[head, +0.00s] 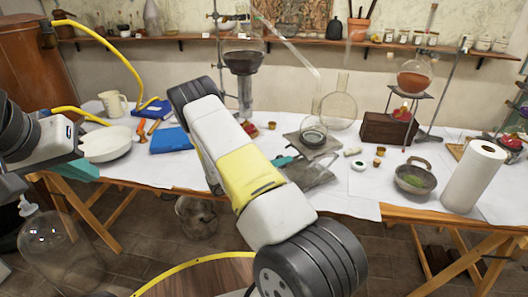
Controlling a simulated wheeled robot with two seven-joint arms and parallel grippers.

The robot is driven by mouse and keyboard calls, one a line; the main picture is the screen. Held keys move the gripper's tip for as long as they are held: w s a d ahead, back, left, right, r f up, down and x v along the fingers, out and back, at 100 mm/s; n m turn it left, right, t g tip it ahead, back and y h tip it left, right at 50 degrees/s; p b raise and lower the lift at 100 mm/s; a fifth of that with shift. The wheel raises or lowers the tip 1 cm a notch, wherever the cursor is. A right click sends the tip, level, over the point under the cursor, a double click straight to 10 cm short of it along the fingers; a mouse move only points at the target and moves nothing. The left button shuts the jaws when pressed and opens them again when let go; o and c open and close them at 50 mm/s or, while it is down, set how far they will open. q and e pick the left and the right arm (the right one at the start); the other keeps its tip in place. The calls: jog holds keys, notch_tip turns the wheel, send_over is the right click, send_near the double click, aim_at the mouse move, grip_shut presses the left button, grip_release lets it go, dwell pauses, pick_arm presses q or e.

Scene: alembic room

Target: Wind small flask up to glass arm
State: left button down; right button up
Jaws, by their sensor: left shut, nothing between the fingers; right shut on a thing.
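The small flask (313,136), round and clear with dark contents, stands on the top plate of the lab jack (320,151), near the middle of the table. The glass arm (290,46) is a clear tube slanting down to the right from the stand. Its lower end is above the flask, with a gap between them. My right gripper (287,163) is at the jack's left side, shut on what seems to be its knob. My own arm hides much of it, and the grip itself is not clear. My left gripper (82,171) is shut and empty at the left table edge.
A larger clear round flask (339,110) stands just behind the small one. A wooden box (388,130), a stone bowl (412,180) and a paper roll (474,175) are to the right. A white dish (106,145) and blue book (170,140) are left. A large glass vessel (58,250) stands below.

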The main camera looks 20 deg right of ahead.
jog(key=m, duration=0.8)
jog(key=shift+m, duration=0.4)
jog(key=m, duration=0.4)
jog(key=shift+s+f+m, duration=0.1)
jog(key=shift+m, duration=0.2)
jog(key=m, duration=0.3)
jog(key=shift+m, duration=0.3)
jog(key=m, duration=1.1)
jog(key=shift+f+m, duration=0.1)
jog(key=shift+m, duration=0.2)
